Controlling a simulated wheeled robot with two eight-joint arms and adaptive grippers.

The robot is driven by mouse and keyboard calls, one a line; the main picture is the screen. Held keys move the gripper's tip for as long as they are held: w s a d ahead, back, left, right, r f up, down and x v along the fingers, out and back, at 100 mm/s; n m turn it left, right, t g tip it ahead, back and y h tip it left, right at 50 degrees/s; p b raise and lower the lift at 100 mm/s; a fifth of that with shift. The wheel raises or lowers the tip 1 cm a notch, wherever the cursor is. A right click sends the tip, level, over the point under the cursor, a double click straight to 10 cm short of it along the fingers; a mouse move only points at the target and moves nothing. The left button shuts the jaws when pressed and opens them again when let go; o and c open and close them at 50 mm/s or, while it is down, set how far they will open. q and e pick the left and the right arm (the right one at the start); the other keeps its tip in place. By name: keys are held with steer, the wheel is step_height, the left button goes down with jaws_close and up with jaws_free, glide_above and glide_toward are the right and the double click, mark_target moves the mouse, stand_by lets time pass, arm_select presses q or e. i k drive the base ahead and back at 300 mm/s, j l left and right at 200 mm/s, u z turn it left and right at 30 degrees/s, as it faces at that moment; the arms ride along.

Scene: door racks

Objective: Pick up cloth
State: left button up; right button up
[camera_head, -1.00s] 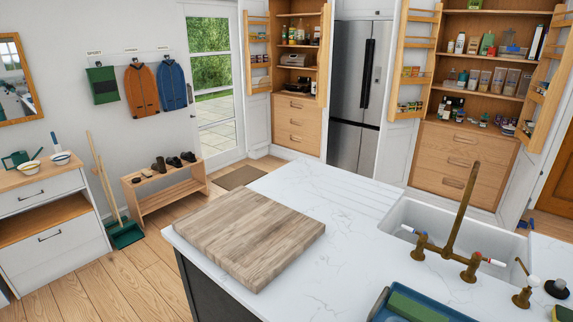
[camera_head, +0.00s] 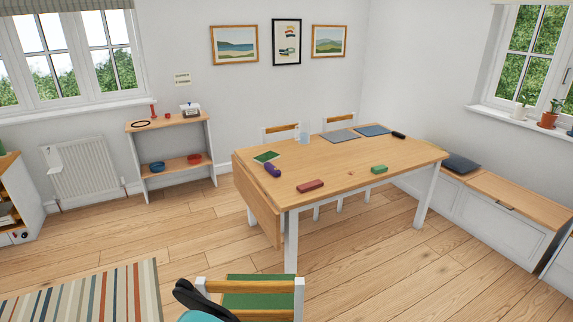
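I cannot make out for certain which thing is the cloth. On the wooden table (camera_head: 335,160) lie a small flat green piece (camera_head: 266,156), a purple item (camera_head: 272,170), a red block-like item (camera_head: 310,186) and a green block-like item (camera_head: 379,169). Toward the table's far side lie a flat grey piece (camera_head: 340,136) and a flat dark blue piece (camera_head: 373,130), with a small black item (camera_head: 398,135) to their right. Neither of my grippers is in view.
A chair with a green seat (camera_head: 258,290) stands in front of the table. A bench (camera_head: 500,205) runs along the right wall, with a dark cushion (camera_head: 461,164). A small shelf (camera_head: 170,125) stands left. Bare floor (camera_head: 190,235) lies between the shelf and a striped rug (camera_head: 90,295).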

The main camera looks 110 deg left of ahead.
mark_target(381, 170)
steer(key=u, duration=3.05)
steer(key=i+z, duration=0.35)
steer(key=i, duration=1.3)
steer(key=i+u, duration=0.15)
steer(key=i, duration=0.3)
steer(key=i+l+u, duration=0.1)
steer(key=i, duration=0.35)
steer(key=i+l+u, duration=0.15)
steer(key=i, duration=0.3)
steer(key=i+l+u, duration=0.3)
steer(key=i+u, duration=0.2)
steer(key=i+l+u, duration=0.7)
steer(key=l+u, duration=0.25)
